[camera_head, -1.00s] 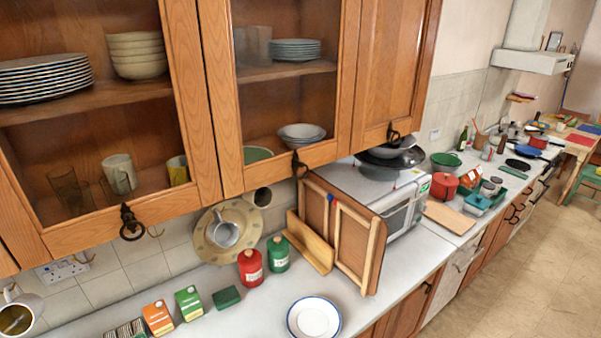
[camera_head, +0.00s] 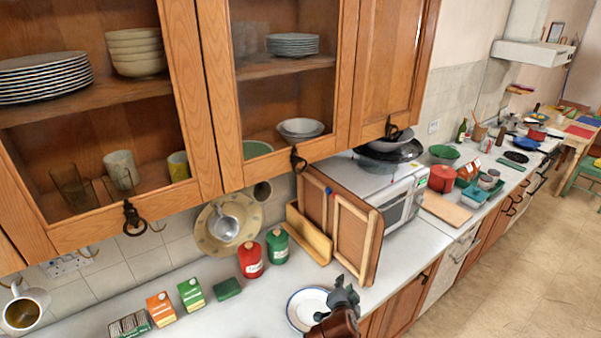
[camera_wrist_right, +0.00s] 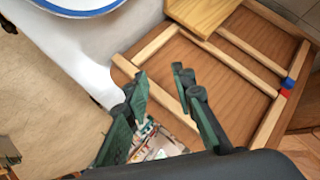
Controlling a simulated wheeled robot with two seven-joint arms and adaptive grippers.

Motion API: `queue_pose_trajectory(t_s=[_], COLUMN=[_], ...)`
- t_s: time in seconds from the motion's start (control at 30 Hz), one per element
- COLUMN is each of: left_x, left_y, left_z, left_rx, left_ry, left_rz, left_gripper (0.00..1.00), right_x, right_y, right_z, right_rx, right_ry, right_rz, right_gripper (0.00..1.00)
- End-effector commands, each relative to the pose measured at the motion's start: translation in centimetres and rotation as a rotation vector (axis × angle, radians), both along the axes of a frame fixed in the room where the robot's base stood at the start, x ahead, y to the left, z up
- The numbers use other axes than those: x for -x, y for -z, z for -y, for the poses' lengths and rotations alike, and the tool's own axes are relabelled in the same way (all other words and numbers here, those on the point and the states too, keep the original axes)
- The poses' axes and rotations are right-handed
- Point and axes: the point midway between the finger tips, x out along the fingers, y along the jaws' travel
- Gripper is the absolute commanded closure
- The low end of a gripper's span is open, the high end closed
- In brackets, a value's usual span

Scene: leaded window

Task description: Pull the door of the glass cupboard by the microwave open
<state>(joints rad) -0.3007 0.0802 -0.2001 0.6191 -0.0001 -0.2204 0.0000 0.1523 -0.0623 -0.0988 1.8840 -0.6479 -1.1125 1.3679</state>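The glass cupboard door (camera_head: 216,110) nearest the microwave has a wooden frame and a dark ring handle (camera_head: 298,158) at its lower right. It looks shut, with plates and bowls behind the glass. The microwave (camera_head: 405,200) stands on the counter, lower right of the door. My right gripper (camera_head: 342,291) is at the bottom of the head view, over the counter's front edge beside the plate, well below the handle. In the right wrist view my right gripper (camera_wrist_right: 158,78) has its fingers apart with nothing between them. My left gripper is not in view.
Wooden framed boards (camera_head: 350,230) lean against the microwave's near side, close to my right gripper. A white plate (camera_head: 306,308), a red canister (camera_head: 250,260) and a green canister (camera_head: 277,247) stand on the counter. Another glass door (camera_head: 185,90) is at left, a solid one (camera_head: 388,65) at right.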

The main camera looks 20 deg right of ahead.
Motion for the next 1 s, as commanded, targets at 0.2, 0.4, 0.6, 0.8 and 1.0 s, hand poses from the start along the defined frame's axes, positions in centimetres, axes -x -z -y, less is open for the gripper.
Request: queue_pose_trajectory(t_s=[0.2, 0.4, 0.6, 0.8, 1.0], left_x=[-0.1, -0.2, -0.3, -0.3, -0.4], left_y=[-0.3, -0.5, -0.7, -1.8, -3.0], left_z=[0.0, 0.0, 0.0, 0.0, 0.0], left_rx=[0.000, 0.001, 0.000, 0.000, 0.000], left_ry=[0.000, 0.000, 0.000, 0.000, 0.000], left_rz=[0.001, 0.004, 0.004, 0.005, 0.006], left_gripper=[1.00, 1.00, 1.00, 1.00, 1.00], right_x=[-8.6, -11.4, -12.0, -14.1, -16.9], right_y=[-17.1, -29.7, -34.6, -35.5, -35.9], right_z=[-6.0, -11.4, -13.6, -12.6, -11.3], right_rx=[-0.260, -0.488, -0.585, -0.589, -0.589], right_ry=[0.140, 0.154, 0.140, 0.139, 0.139], right_rz=[0.483, 0.816, 0.939, 0.946, 0.945], right_gripper=[0.77, 0.77, 0.77, 0.77, 0.77])
